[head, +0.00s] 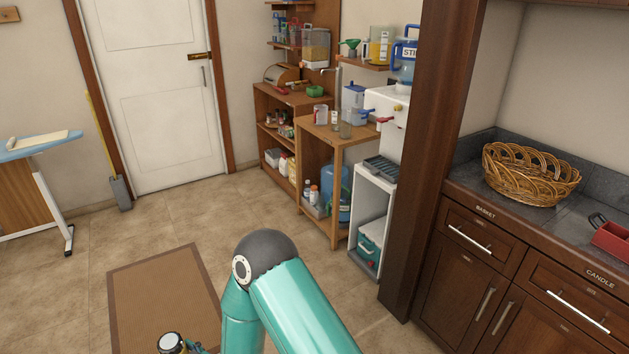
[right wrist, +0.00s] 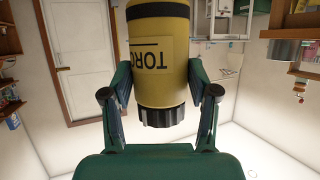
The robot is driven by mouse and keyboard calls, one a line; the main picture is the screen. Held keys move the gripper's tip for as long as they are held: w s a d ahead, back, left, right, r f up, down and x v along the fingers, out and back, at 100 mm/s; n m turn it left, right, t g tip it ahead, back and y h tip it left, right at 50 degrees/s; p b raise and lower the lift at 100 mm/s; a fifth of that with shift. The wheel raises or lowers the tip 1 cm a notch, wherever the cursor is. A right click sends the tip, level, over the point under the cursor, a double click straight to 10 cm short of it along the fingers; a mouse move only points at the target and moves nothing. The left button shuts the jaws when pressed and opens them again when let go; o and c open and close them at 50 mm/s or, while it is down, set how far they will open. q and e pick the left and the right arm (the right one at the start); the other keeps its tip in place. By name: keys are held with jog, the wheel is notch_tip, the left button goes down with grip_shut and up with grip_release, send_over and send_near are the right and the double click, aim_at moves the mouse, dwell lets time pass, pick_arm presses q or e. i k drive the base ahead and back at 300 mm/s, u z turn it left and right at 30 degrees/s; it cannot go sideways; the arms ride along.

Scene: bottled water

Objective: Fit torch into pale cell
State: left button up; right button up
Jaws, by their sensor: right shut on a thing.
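The torch (right wrist: 160,55) is a yellow cylinder with a dark band and a dark ribbed end. Its printed label reads upside down in the right wrist view. My right gripper (right wrist: 160,93) is shut on the torch, with one finger on each side of it. In the head view my teal right arm rises from the bottom edge. A small round dark-rimmed thing (head: 171,343) at the bottom edge is too cut off to name surely. I cannot make out a pale cell in either view. My left gripper is not in view.
A brown mat (head: 150,290) lies on the tiled floor. A wooden shelf unit (head: 325,145) and a white dispenser stand (head: 370,215) are ahead. A counter with a wicker basket (head: 530,175) is on the right. An ironing board (head: 35,145) stands left. Floor before the white door (head: 160,100) is clear.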

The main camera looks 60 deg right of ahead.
aim_at(608, 245)
jog(key=u, duration=0.8)
jog(key=i, duration=0.25)
jog(key=z, duration=2.7)
